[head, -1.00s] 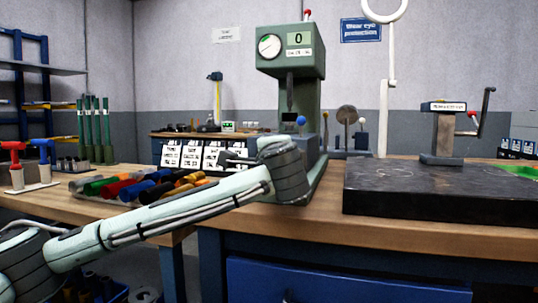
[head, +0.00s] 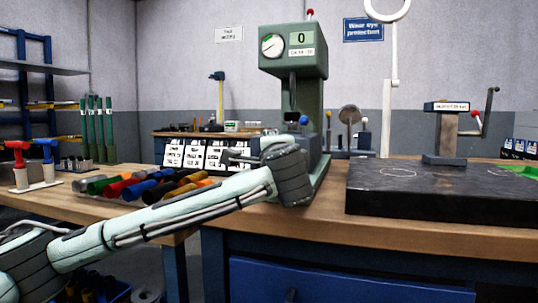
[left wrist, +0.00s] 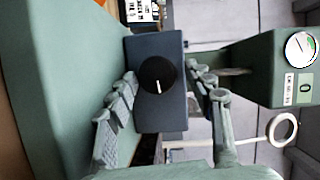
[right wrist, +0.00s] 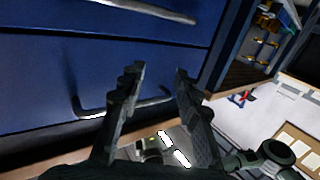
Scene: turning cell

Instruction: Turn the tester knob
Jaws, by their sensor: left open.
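The tester (head: 293,55) is a green column machine with a round dial and a display reading 0. Its black round knob (left wrist: 157,75) with a white mark sits on a dark blue-grey block (left wrist: 148,118) in the left wrist view. My left gripper (left wrist: 163,77) is open, with one finger on each side of the knob; I cannot tell whether they touch it. In the head view my left wrist (head: 290,175) stands before the tester's base and hides the knob. My right gripper (right wrist: 158,72) is open and empty in front of blue drawers.
Coloured handles (head: 150,187) lie in a tray at left. A drawer handle (right wrist: 95,112) is close to my right gripper.

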